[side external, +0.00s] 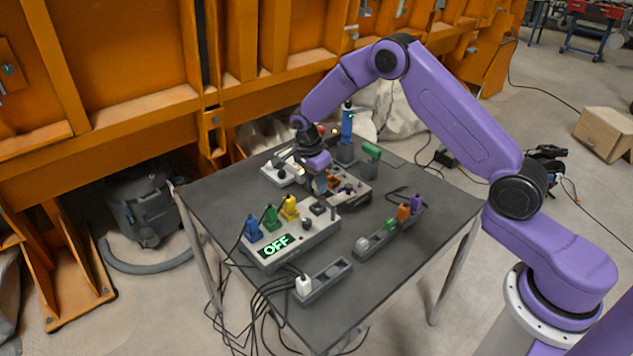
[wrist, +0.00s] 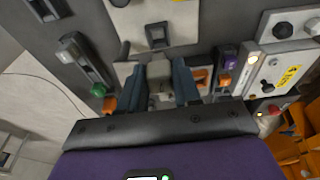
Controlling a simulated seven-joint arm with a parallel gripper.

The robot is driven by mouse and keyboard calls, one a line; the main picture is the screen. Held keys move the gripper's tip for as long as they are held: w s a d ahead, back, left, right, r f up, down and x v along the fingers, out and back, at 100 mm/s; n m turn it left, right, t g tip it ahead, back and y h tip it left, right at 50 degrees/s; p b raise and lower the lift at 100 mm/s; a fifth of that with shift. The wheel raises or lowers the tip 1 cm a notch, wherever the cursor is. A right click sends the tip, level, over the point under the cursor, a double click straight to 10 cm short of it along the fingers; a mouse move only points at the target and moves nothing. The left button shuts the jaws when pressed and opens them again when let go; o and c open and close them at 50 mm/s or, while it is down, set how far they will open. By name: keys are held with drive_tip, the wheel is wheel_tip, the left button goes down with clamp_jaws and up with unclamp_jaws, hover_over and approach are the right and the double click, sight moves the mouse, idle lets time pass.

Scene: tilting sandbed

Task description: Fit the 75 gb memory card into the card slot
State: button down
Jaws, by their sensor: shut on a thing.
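My gripper (side external: 320,186) is low over the left part of a small grey board (side external: 361,197) near the table's middle. In the wrist view its two dark blue-grey fingers (wrist: 160,88) are closed on a small grey piece (wrist: 160,76), apparently the memory card. No capacity label can be read on it. The board beside the fingers carries an orange piece (wrist: 201,76) and a purple piece (wrist: 230,56), which stand to the right of my gripper. The card slot cannot be made out for certain; the fingers hide part of the board.
Two narrow racks (side external: 368,246) (side external: 322,282) lie nearer the front edge. A blue upright part (side external: 347,125) and a green-topped block (side external: 371,152) stand behind. Bare tabletop (side external: 430,190) is at right.

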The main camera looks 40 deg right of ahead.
sight(316, 189)
drive_tip(key=shift+r, duration=0.3)
drive_tip(key=shift+f, duration=0.1)
drive_tip(key=shift+f, duration=2.1)
drive_tip(key=shift+f, duration=0.65)
drive_tip(key=shift+r, duration=2.45)
drive_tip(key=shift+f, duration=0.2)
drive_tip(key=shift+f, duration=1.35)
drive_tip(key=shift+f, duration=0.9)
